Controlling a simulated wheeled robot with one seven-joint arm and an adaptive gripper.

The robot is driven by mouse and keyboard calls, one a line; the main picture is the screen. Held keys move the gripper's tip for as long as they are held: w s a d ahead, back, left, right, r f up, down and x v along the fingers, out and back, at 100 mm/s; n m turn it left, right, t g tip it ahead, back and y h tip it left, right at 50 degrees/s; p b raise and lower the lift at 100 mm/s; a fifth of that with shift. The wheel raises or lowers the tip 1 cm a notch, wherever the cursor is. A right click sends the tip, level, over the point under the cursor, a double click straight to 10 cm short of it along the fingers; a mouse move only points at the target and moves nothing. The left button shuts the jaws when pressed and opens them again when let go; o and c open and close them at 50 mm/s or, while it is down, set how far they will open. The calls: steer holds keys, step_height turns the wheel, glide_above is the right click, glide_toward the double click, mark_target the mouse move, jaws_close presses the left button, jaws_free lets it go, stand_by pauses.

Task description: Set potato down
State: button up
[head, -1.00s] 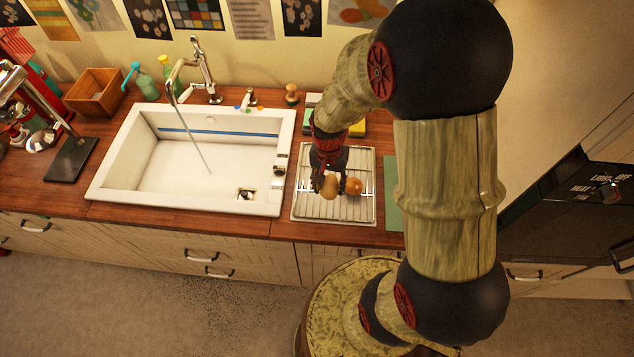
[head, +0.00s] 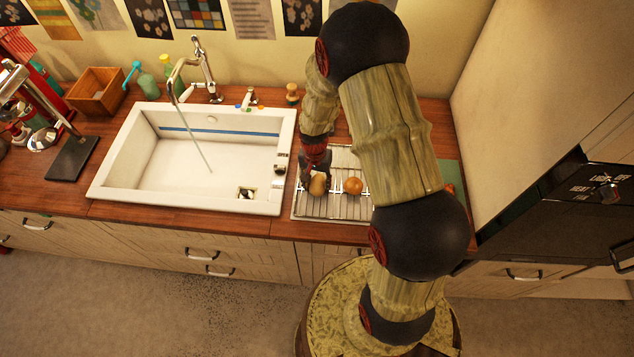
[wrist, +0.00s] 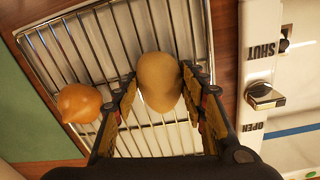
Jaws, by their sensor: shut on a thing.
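The potato (wrist: 159,82) is pale tan and sits between the two fingers of my gripper (wrist: 160,95) in the wrist view. My gripper is shut on it, over the left part of the wire drying rack (wrist: 138,140). In the head view the potato (head: 317,184) shows below my gripper (head: 316,176), at the rack's left side. I cannot tell whether the potato touches the wires.
A round orange-brown onion (head: 352,186) lies on the rack, apart from the potato, and shows in the wrist view too (wrist: 79,103). The white sink (head: 285,190) with running water adjoins the rack on the left. A green board (head: 447,174) lies to the right.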

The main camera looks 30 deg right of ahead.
steer(key=o, duration=1.3)
steer(key=shift+o, duration=0.2)
steer(key=shift+w+r, duration=0.1)
steer(key=shift+r, duration=0.35)
step_height(320, 180, up, 11)
step_height(320, 180, up, 17)
steer(key=n+t, duration=0.3)
steer(key=n, duration=0.1)
glide_above(316, 181)
steer(key=s+a, duration=0.4)
steer(key=s, duration=0.1)
steer(key=s+a+r+n+t, duration=0.1)
steer(key=s+a+r+n, duration=0.1)
steer(key=s+r, duration=0.3)
steer(key=s+a+r+n+t, duration=0.2)
steer(key=s+r, duration=0.3)
steer(key=s, duration=0.3)
steer(key=shift+a+r+n, duration=0.3)
steer(key=shift+n, duration=0.2)
